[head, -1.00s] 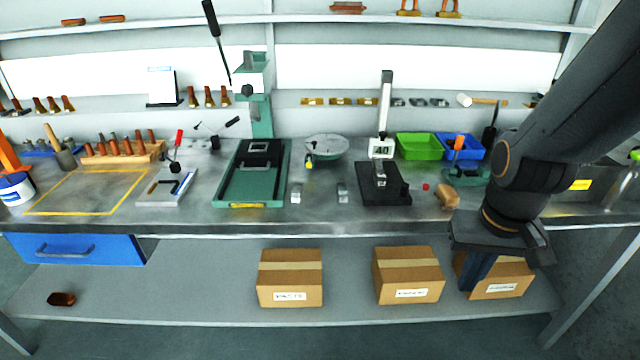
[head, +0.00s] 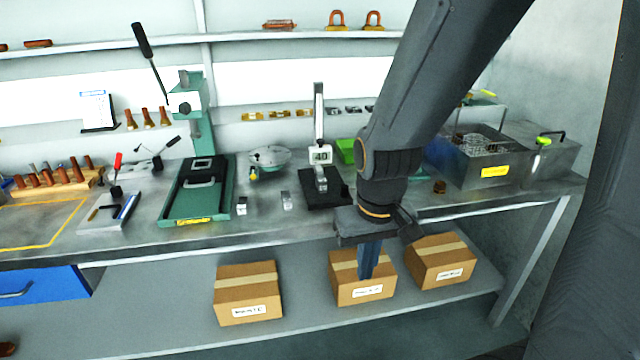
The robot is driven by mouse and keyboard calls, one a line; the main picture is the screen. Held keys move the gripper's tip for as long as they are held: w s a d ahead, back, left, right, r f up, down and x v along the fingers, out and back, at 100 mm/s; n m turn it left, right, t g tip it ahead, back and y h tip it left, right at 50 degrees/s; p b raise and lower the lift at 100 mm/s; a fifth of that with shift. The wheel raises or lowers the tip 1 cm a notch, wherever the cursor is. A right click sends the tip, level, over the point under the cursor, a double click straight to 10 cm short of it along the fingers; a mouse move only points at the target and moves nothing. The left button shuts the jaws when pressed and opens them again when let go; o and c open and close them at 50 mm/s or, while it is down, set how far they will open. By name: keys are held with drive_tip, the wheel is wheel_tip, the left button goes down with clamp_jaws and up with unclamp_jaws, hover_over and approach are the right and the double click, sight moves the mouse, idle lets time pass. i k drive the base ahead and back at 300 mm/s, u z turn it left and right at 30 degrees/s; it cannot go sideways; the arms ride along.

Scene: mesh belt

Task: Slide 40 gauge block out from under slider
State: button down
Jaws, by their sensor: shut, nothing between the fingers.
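The height gauge stands on the bench with a dark base plate (head: 312,201), an upright column (head: 318,105) and a slider with a "40" display (head: 320,156). A small grey metal block (head: 321,182) stands on the base directly below the slider; I take it as the 40 gauge block. Whether it touches the slider is too small to tell. My gripper (head: 367,275) points down in front of the bench edge, right of the gauge and apart from it. Its fingers are shut and empty. My arm hides the bench right of the gauge.
Two loose metal blocks (head: 241,206) (head: 287,200) lie left of the gauge. A green bin (head: 346,150) stands behind it, partly hidden. A green tray (head: 175,213) lies further left. Cardboard boxes (head: 248,293) sit on the lower shelf. A metal tank (head: 492,160) stands at right.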

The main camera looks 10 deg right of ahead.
sight(321, 181)
drive_tip(key=z, duration=2.3)
drive_tip(key=k, duration=1.05)
drive_tip(key=u, duration=1.65)
drive_tip(key=i, duration=0.5)
